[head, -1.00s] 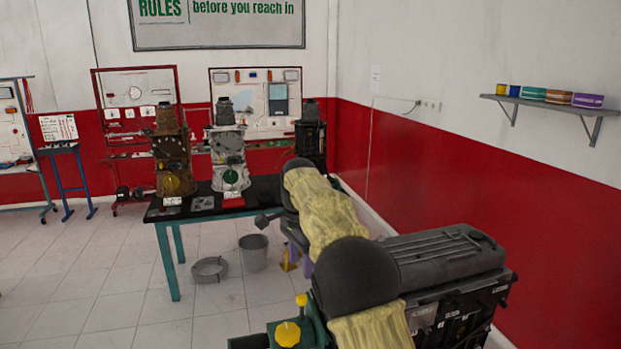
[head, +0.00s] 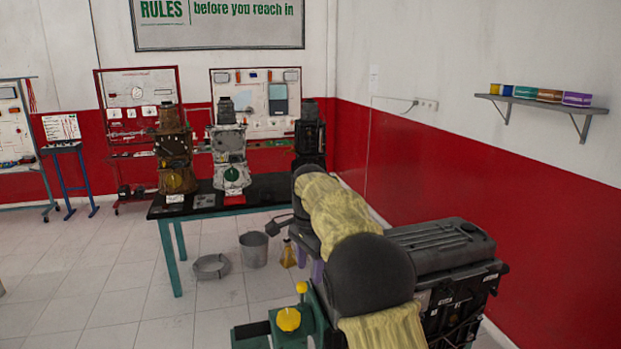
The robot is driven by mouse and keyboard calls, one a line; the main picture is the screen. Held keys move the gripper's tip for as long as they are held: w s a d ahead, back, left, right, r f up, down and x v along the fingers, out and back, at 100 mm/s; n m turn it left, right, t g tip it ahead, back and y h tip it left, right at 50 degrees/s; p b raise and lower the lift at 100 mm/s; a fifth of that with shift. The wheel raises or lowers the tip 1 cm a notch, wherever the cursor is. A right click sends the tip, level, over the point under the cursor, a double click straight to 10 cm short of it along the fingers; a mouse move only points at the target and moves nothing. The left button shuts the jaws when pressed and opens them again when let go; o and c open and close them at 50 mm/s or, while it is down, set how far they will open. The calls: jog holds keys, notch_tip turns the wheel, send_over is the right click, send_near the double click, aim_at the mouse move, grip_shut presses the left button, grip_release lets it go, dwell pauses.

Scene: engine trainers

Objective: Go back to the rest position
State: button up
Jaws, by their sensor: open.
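My arm, in a pale yellow sleeve with dark round joints, reaches forward from the lower right of the head view. My gripper (head: 276,227) shows as a small dark shape at the arm's far end, partly hidden behind the arm. It is open, with nothing seen in it. It appears in front of the right part of the black-topped table (head: 236,204). I cannot tell its exact height or distance from the table.
A brown engine trainer (head: 174,152), a grey one (head: 230,158) and a black one (head: 309,137) stand on the table. A large engine (head: 455,285) stands close at right. Floor at left is clear.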

jog(key=s+d+f+n+t, duration=0.1)
jog(key=s+d+f+n, duration=0.35)
jog(key=s+d, duration=0.4)
jog(key=s+d+f+n, duration=0.3)
jog(key=s+f, duration=0.1)
jog(key=s, duration=0.5)
jog(key=s+d+f+n+t, duration=0.1)
jog(key=s+d+f+n, duration=0.2)
jog(key=s, duration=0.6)
jog(key=shift+s+d+f, duration=0.3)
jog(key=shift+d+f, duration=0.2)
jog(key=shift+f, duration=0.25)
jog(key=shift+n, duration=0.25)
jog(key=c, duration=0.3)
jog(key=shift+a, duration=0.1)
